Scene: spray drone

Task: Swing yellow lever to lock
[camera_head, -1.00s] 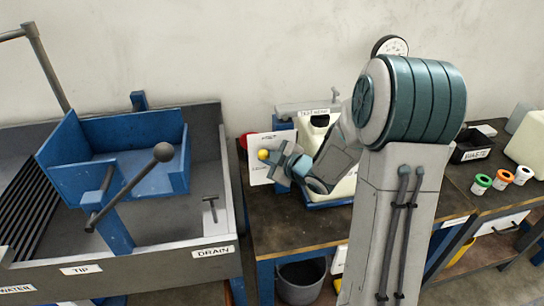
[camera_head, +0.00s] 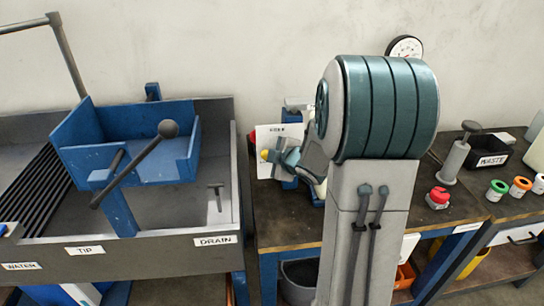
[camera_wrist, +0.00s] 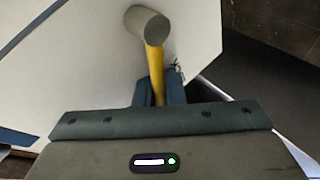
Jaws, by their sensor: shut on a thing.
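The yellow lever (camera_wrist: 154,66) shows in the wrist view as a yellow rod with a grey round end (camera_wrist: 148,21). My gripper (camera_wrist: 158,90) is shut on the rod, with a dark finger on either side of it. In the head view, a small yellow tip (camera_head: 265,154) shows at the end of my gripper (camera_head: 275,156), in front of a white sheet on the bench. My own arm hides most of what lies behind it there. The lever's pivot and any lock mark cannot be made out.
A pale panel (camera_wrist: 90,75) fills the wrist view's left behind the lever. The bench (camera_head: 285,225) carries a red button (camera_head: 437,198), a grey plunger (camera_head: 456,155) and a black waste box (camera_head: 487,152) at right. A blue tipping tray (camera_head: 130,150) stands in the sink at left.

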